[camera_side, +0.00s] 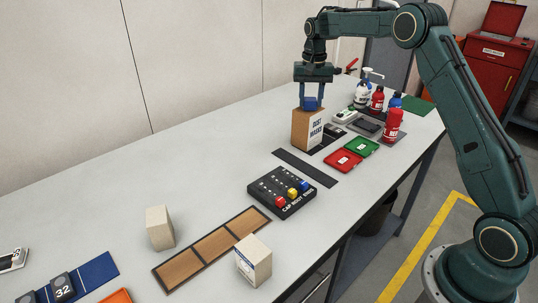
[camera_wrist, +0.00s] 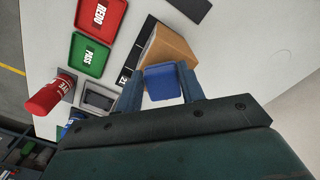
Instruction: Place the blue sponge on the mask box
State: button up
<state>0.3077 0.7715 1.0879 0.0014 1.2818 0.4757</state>
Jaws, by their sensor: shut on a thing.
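The mask box (camera_side: 307,130), a brown cardboard box with a white "DUST MASKS" label, stands upright toward the far end of the bench. My gripper (camera_side: 312,98) points down over it and is shut on the blue sponge (camera_side: 311,104). The sponge is at the box's top; I cannot tell whether it touches it. In the wrist view the blue sponge (camera_wrist: 164,84) sits between the two fingers of my gripper (camera_wrist: 162,88), with the box (camera_wrist: 168,46) behind it. The sponge hides part of the box's top.
Red (camera_side: 344,160) and green (camera_side: 362,147) trays lie right of the box, with a red bottle (camera_side: 393,125) and other bottles beyond. A black cap rack (camera_side: 282,191) is nearer. The bench left of the box is clear.

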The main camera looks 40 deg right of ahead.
aim_at(311, 101)
jog(key=shift+f, duration=0.1)
jog(key=o, duration=0.9)
jog(key=shift+o, duration=0.2)
notch_tip(311, 101, up, 12)
dwell(0.4)
dwell(0.6)
